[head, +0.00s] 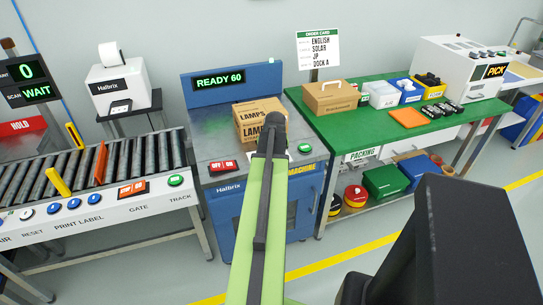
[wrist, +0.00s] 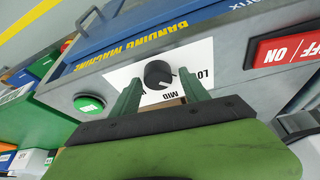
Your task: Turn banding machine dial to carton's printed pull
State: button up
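The blue and grey banding machine (head: 235,122) shows READY 60 on its display. A brown carton (head: 250,112) printed LAMPS stands on its top; no pull marking is readable, and my arm covers part of it. In the wrist view, the black dial (wrist: 158,74) sits on a white label (wrist: 125,73) showing LO and MID upside down, with the third mark mostly hidden. My gripper (wrist: 160,83) is open, its two green fingers apart on either side of the dial; contact cannot be told. My arm hides the dial in the head view.
A red OFF/ON switch (wrist: 285,48) and a green button (wrist: 88,104) flank the dial. A roller conveyor (head: 100,165) stands left. A green packing table (head: 375,115) with a brown box (head: 330,97) and bins stands right. Floor shows in front.

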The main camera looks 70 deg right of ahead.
jog(key=shift+o, duration=0.2)
jog(key=shift+s, duration=0.1)
jog(key=p+v, duration=1.6)
jog(key=v, duration=0.1)
jog(key=shift+r, duration=0.2)
